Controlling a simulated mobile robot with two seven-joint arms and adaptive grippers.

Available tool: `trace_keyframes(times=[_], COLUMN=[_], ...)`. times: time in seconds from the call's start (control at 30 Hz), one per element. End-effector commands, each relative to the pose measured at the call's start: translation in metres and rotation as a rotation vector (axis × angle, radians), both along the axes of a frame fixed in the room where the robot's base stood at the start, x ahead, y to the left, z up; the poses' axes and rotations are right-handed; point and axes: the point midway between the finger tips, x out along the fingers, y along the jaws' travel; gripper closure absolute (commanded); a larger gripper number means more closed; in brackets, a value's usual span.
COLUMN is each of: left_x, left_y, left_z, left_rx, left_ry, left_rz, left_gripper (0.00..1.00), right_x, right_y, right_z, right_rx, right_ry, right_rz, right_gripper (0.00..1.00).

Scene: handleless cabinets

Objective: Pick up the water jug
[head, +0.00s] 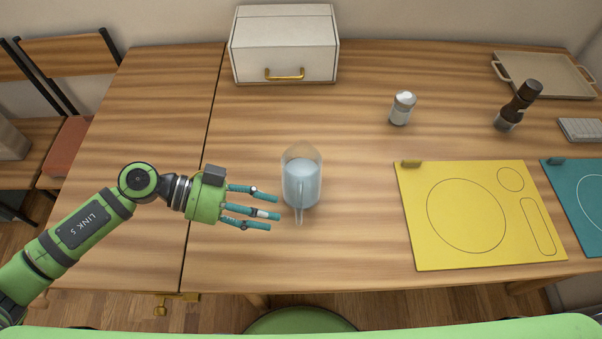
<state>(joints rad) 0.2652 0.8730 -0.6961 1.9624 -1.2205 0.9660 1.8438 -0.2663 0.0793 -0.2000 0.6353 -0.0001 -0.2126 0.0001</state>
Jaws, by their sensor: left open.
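The water jug (301,181) is clear with bluish contents and stands upright on the wooden table. Its handle points toward the front edge of the table. My left gripper (266,212) is just left of the jug, with its teal fingers spread and pointing right toward the handle side. The fingers look empty, and the jug is not between them. Whether a fingertip touches the jug cannot be told from this view. My right gripper is not in view.
A white box (284,50) with a brass handle stands behind. A shaker (402,108), a dark grinder (518,106) and a tray (543,75) are back right. A yellow mat (466,257) and a teal mat (567,200) lie at right. Bare table surrounds the jug.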

Motion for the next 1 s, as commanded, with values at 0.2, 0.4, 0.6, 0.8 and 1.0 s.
trace_keyframes(times=[0.2,0.4,0.6,0.8,1.0], left_x=[-0.001,0.0,-0.002,-0.002,-0.002], left_y=[-0.022,-0.052,-0.067,-0.067,-0.067], left_z=[-0.003,-0.008,-0.017,-0.018,-0.018], left_rx=[-0.005,-0.007,-0.004,-0.003,-0.003], left_ry=[0.0,0.001,0.0,-0.001,-0.001], left_rz=[0.0,0.0,0.001,0.002,0.002], left_gripper=[0.52,0.52,0.52,0.52,1.0], right_x=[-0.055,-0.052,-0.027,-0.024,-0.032], right_y=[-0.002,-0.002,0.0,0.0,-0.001], right_z=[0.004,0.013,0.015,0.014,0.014], right_rx=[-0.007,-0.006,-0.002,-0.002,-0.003], right_ry=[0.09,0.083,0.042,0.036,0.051], right_rz=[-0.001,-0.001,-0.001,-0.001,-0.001], right_gripper=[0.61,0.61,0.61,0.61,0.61])
